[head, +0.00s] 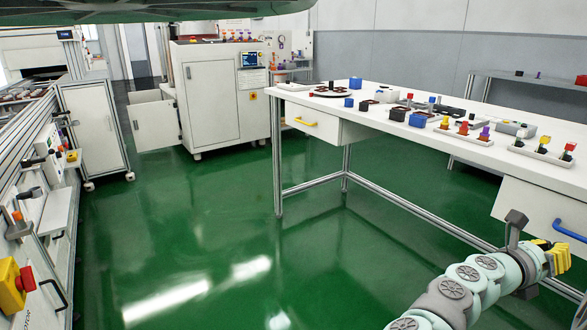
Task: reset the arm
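My arm (465,290) reaches in from the bottom of the head view and runs up to the right. My gripper (558,254) is at the right, low in front of the white workbench, below its top and near the blue drawer handle (569,230). Yellow finger parts show at its end, seen from the side. I cannot tell whether the fingers are apart or together. No object is visible in them.
The white workbench (385,145) holds trays of coloured parts and blue boxes. A white cabinet machine (212,95) with an open door stands behind. The green floor (180,240) between is clear.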

